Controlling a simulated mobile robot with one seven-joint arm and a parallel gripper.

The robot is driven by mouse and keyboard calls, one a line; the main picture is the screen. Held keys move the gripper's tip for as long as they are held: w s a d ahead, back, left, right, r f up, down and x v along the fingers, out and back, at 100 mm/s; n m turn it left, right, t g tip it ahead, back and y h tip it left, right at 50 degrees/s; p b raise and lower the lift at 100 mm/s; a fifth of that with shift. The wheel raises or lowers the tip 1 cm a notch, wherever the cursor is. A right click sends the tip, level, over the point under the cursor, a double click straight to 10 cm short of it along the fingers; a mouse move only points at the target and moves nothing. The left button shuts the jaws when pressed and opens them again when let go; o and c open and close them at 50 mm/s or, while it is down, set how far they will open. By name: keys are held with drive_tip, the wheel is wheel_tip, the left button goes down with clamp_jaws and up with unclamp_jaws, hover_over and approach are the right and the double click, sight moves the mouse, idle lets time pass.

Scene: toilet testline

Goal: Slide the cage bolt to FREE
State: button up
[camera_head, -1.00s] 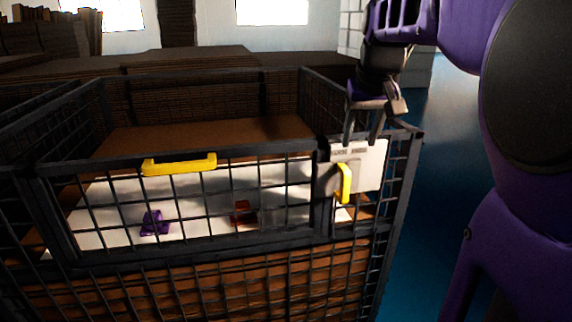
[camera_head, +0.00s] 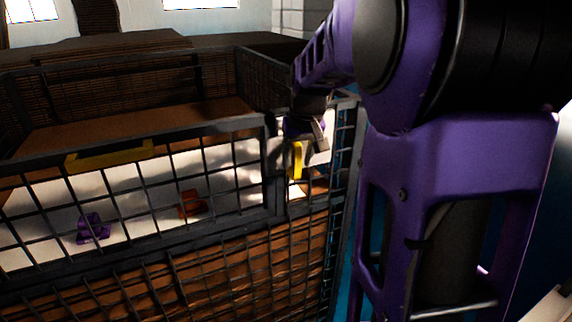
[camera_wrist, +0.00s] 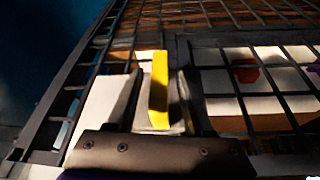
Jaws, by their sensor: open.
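The cage bolt's yellow handle (camera_head: 297,160) stands upright beside a white plate (camera_head: 322,152) at the cage's right front corner. My gripper (camera_head: 306,148) is at the handle and partly covers the plate, so its lettering cannot be read. In the wrist view the yellow handle (camera_wrist: 158,92) lies between the two spread fingers of my open gripper (camera_wrist: 157,102). Whether either finger touches it cannot be told.
The dark mesh cage (camera_head: 160,226) fills the left and middle. Inside, a purple object (camera_head: 93,229) and a red-brown object (camera_head: 191,204) lie on a white surface. Blue floor shows right of the cage.

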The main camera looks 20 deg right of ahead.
drive_tip(key=shift+w+f, duration=0.2)
drive_tip(key=shift+f, duration=0.3)
clamp_jaws()
idle(1.2)
